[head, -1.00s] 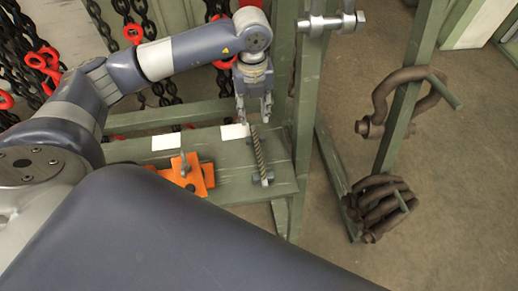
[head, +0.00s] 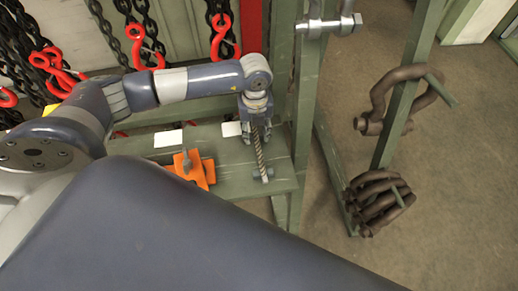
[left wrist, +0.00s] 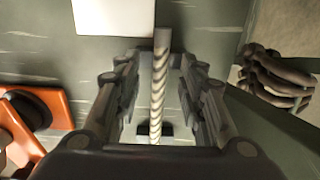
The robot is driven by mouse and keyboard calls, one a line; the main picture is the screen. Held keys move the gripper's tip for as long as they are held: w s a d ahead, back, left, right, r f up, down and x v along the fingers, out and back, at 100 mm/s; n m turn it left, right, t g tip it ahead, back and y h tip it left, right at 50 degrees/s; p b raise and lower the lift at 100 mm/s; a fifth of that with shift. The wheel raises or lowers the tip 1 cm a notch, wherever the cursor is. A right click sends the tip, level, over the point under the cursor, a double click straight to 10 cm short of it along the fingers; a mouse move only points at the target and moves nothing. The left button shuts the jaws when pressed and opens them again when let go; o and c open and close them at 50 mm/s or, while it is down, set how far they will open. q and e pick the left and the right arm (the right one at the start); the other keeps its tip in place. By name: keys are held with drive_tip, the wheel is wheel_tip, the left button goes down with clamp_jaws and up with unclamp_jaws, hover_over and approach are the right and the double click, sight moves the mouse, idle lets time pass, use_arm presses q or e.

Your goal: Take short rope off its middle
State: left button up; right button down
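The short rope (head: 260,158) is a thin, twisted grey-brown length on the green shelf (head: 226,172), near its right end. A small blue-grey support (head: 264,174) shows at its near end. My left gripper (head: 257,138) points down over the rope's far part, with a finger on each side. In the left wrist view the rope (left wrist: 158,88) runs lengthwise between the two open fingers, with a gap visible on both sides. The fingers hide the rope's far end in the head view. My right gripper is not in view.
A green post (head: 304,110) stands close on the right. Black chains with red hooks (head: 143,45) hang behind. Brown shackles (head: 379,203) hang at the right.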

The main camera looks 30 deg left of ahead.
use_arm(q)
clamp_jaws()
drive_tip(key=shift+r, duration=0.1)
